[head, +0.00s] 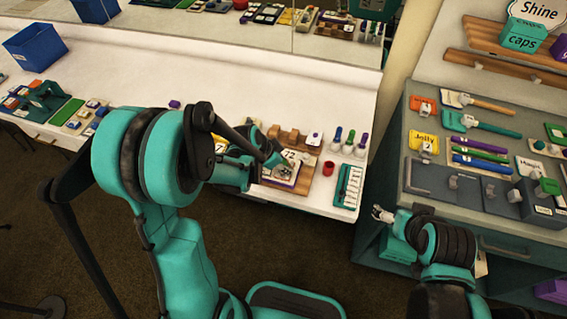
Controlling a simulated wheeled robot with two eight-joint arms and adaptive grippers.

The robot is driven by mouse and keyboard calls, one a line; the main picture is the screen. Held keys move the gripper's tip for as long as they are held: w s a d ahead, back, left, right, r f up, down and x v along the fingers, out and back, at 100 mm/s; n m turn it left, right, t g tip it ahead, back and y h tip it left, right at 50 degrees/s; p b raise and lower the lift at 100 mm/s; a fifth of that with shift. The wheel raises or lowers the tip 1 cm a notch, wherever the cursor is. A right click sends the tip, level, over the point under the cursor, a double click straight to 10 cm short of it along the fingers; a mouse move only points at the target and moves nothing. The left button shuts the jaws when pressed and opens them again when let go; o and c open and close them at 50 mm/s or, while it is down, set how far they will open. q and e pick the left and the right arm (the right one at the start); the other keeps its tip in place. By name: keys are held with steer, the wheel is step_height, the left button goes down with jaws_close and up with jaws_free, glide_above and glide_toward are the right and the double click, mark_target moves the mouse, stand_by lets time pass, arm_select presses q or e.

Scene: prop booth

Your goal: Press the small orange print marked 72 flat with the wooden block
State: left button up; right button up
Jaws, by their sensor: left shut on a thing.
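My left gripper (268,155) is over the right part of the white counter, partly hidden by its own arm. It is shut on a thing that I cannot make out. Just right of its tip is a white label reading 72 (290,154). Below it a small stack with a picture on top (283,172) lies on a striped wooden board (303,184). I cannot make out the orange print itself. Brown wooden blocks (293,137) stand behind the label. My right gripper (382,214) hangs in front of the grey cabinet, away from the counter; its jaws are too small to read.
A red cup (328,168), a teal tray (348,186) and several colored-top stampers (349,141) stand right of the board. A blue bin (35,46) is at the far left. The grey cabinet top (430,177) holds labeled tools. The counter's middle back is clear.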

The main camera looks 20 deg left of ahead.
mark_target(279, 171)
arm_select(q)
steer(key=shift+f+b, duration=0.55)
steer(key=shift+b, duration=0.1)
stand_by(1.9)
steer(key=shift+r, duration=0.1)
steer(key=shift+r+p, duration=0.55)
steer(key=shift+s+r+p, duration=0.2)
steer(key=shift+r+p, duration=0.7)
steer(key=shift+r, duration=0.3)
steer(key=shift+s+r+p, duration=0.2)
steer(key=shift+r+p, duration=0.7)
steer(key=shift+r, duration=0.3)
steer(key=shift+f, duration=0.15)
steer(key=shift+s+f+n, duration=0.15)
steer(key=shift+f+n, duration=0.05)
steer(key=shift+n, duration=0.1)
steer(key=s+n+y, duration=0.1)
steer(key=n, duration=0.1)
steer(key=s+a+f+n+y, duration=0.1)
steer(key=s+f+n+t+y, duration=0.1)
steer(key=n, duration=0.1)
steer(key=shift+a+n+b, duration=0.15)
steer(key=shift+n+b, duration=0.15)
steer(key=shift+b, duration=0.05)
steer(key=n+y, duration=0.1)
steer(key=n, duration=0.1)
steer(key=s+a+n, duration=0.1)
steer(key=shift+s+a+n+y, duration=0.1)
steer(key=shift+a+n+y, duration=0.05)
steer(key=shift+n+y, duration=0.25)
